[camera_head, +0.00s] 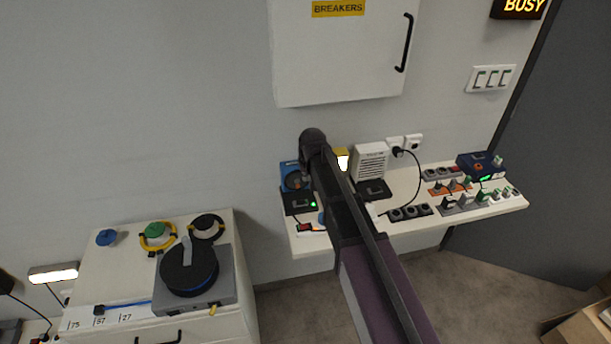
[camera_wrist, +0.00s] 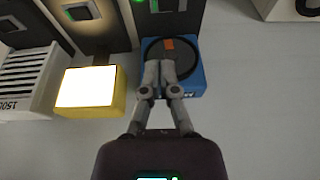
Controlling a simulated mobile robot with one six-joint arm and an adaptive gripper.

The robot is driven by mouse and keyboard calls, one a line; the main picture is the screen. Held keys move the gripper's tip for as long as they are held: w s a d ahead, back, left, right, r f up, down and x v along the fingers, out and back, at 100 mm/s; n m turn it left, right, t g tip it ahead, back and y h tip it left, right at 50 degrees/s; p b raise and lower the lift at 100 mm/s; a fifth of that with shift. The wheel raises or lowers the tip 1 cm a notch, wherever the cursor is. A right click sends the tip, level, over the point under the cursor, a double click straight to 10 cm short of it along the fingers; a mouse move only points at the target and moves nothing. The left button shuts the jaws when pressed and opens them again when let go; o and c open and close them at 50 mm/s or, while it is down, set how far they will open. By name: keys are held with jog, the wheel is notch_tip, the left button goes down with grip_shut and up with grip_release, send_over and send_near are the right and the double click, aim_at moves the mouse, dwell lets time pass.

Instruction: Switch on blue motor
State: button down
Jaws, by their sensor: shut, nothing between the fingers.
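The blue motor (camera_head: 288,168) is a blue box with a round black disc on the left of the wall shelf, partly hidden by my arm. In the wrist view the blue motor (camera_wrist: 198,82) shows its black disc with an orange mark. My gripper (camera_wrist: 161,66) is shut and empty, its fingertips over the disc in that view; I cannot tell whether they touch it. A black box (camera_head: 300,202) with a small screen and a green light sits in front of the motor. A red switch (camera_head: 305,227) lies near the shelf's front edge.
A lit yellow lamp (camera_wrist: 88,88) and a white vented box (camera_head: 370,162) stand right of the motor on the shelf (camera_head: 405,229). Sockets and plugs (camera_head: 480,199) fill its right end. A breaker cabinet (camera_head: 340,60) hangs above. A white cabinet (camera_head: 225,265) stands lower left.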

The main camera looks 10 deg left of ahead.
jog(key=shift+s+d+r+p, duration=0.15)
jog(key=shift+r+p, duration=0.25)
jog(key=shift+r, duration=0.2)
jog(key=s+d+m+g+h, duration=0.1)
jog(key=s+d+m+g, duration=0.2)
jog(key=s+d, duration=1.9)
jog(key=shift+s+d+f+m, duration=0.2)
jog(key=shift+d+f+m, duration=0.15)
jog(key=shift+d, duration=0.8)
